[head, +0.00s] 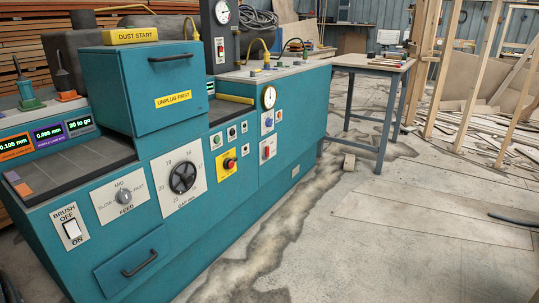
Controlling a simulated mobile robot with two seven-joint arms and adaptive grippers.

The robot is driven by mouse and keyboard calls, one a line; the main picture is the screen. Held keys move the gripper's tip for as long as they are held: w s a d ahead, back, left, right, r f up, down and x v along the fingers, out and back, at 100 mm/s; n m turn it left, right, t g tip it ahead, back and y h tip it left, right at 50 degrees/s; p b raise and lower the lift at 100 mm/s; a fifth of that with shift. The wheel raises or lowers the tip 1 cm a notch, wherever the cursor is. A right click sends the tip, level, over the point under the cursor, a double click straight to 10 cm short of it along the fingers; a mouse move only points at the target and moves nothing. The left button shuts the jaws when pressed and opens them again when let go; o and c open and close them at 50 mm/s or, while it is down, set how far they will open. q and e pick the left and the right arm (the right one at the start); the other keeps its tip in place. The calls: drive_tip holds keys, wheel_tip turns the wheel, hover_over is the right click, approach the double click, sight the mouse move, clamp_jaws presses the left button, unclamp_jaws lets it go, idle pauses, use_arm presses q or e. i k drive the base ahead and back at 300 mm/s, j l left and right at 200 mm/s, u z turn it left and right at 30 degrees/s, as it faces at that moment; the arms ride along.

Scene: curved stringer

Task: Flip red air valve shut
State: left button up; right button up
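A small red lever or switch (266,152) sits on a white plate on the far right part of the teal machine (190,220). It looks like the red air valve, but it is too small to tell which position it is in. A round pressure gauge (268,97) is above it, with a small white plate with blue parts (267,122) between them. A separate red knob (229,163) sits on a yellow plate further left. Neither of my grippers is in view.
The machine front also carries a black handwheel (183,178), a feed dial (124,196), a brush switch (72,229) and a drawer handle (139,263). The concrete floor (340,245) before the machine is mostly clear.

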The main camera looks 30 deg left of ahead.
sight(266, 156)
drive_tip(key=i+l+u, duration=0.1)
drive_tip(key=i+u, duration=0.15)
drive_tip(key=i, duration=0.2)
drive_tip(key=i+l+u, duration=0.25)
drive_tip(key=i, duration=0.25)
drive_tip(key=i+l+u, duration=0.25)
drive_tip(key=i, duration=0.2)
